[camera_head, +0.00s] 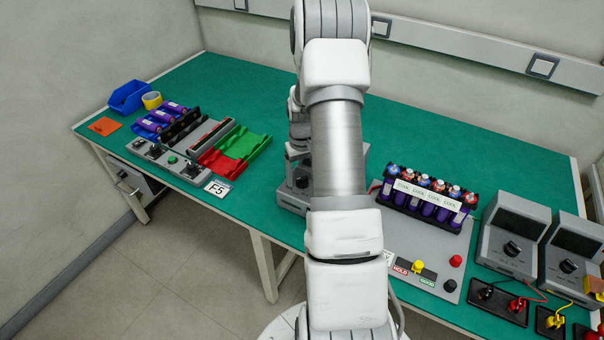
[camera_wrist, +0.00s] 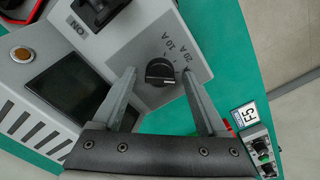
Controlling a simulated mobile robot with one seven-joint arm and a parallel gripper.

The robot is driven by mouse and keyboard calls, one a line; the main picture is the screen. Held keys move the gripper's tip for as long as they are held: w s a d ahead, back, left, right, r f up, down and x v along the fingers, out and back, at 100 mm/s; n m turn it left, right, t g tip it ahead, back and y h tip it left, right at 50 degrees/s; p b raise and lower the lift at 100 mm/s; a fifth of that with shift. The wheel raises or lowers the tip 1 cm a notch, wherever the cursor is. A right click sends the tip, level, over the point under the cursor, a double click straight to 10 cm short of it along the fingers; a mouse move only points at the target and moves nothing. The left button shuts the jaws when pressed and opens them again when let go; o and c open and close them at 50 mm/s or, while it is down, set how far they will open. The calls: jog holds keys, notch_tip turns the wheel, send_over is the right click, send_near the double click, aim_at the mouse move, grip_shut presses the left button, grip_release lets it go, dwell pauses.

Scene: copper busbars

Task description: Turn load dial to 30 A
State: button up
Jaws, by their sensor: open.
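The load dial (camera_wrist: 160,71) is a round black knob on the grey face of a load unit (camera_wrist: 140,45). Labels 10 A and 20 A show beside it; no 30 A mark can be read, and the pointer's exact setting is unclear. My gripper (camera_wrist: 158,74) is open, with one finger on each side of the dial; I cannot tell whether they touch it. In the head view the load unit (camera_head: 292,197) stands mid-table, largely hidden by my arm, and my gripper is hard to make out.
The unit also has a dark screen (camera_wrist: 68,90), an orange button (camera_wrist: 22,54) and a black ON switch (camera_wrist: 98,10). A battery rack (camera_head: 428,200) and a grey panel with buttons (camera_head: 425,262) stand to the right. A red and green tray (camera_head: 233,152) lies left. Table is clear behind.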

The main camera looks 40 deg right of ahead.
notch_tip(320, 180, up, 18)
jog(key=p, duration=0.1)
jog(key=shift+f, duration=0.25)
dwell(0.5)
jog(key=s+a+r+n+t, duration=0.15)
jog(key=s+a+r, duration=0.45)
jog(key=a+r, duration=0.7)
jog(key=s+a+r+n+t, duration=0.1)
jog(key=s+a+t, duration=0.3)
jog(key=s+a, duration=0.9)
jog(key=shift+s+a+r+n, duration=0.25)
jog(key=shift+a+r+n, duration=0.1)
jog(key=shift+a+n, duration=0.2)
jog(key=c, duration=0.4)
jog(key=shift+d, duration=0.2)
